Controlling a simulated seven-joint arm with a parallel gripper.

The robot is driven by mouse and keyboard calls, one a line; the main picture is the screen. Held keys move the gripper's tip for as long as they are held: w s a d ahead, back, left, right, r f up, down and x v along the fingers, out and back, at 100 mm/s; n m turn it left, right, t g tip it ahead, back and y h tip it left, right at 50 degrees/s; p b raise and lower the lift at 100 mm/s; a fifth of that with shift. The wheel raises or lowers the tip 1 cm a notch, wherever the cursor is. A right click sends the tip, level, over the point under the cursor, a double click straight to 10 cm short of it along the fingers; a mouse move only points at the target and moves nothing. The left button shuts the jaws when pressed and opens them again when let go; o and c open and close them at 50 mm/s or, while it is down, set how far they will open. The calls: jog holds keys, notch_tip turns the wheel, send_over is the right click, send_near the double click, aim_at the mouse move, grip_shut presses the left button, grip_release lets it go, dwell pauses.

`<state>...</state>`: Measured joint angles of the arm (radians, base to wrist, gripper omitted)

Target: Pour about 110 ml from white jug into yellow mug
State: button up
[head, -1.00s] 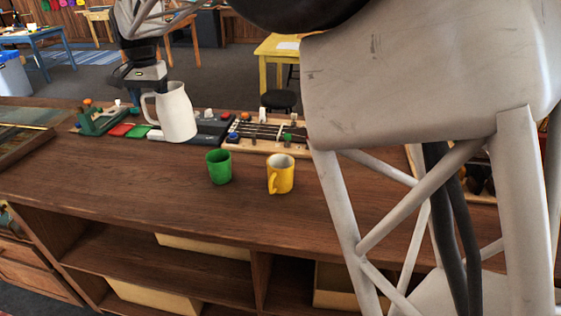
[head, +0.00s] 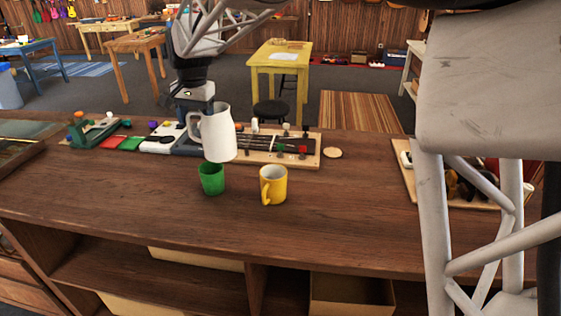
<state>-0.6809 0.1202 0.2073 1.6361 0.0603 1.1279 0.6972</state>
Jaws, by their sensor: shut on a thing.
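The white jug (head: 219,135) is held roughly upright, with little or no tilt, just behind the green mug. My gripper (head: 197,112) is at the jug's handle on its left side and is shut on it. The yellow mug (head: 274,187) stands upright on the wooden counter (head: 340,215), to the right of and nearer than the jug, its handle toward the front left. The jug and the yellow mug are apart.
A green mug (head: 211,179) stands left of the yellow mug, just below the jug in the picture. Behind are an instrument neck on a wooden board (head: 313,151) and small tools. A tray of dark items (head: 405,178) lies at the right. The counter front is clear.

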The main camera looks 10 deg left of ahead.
jog(key=shift+f, duration=1.25)
jog(key=shift+r, duration=0.1)
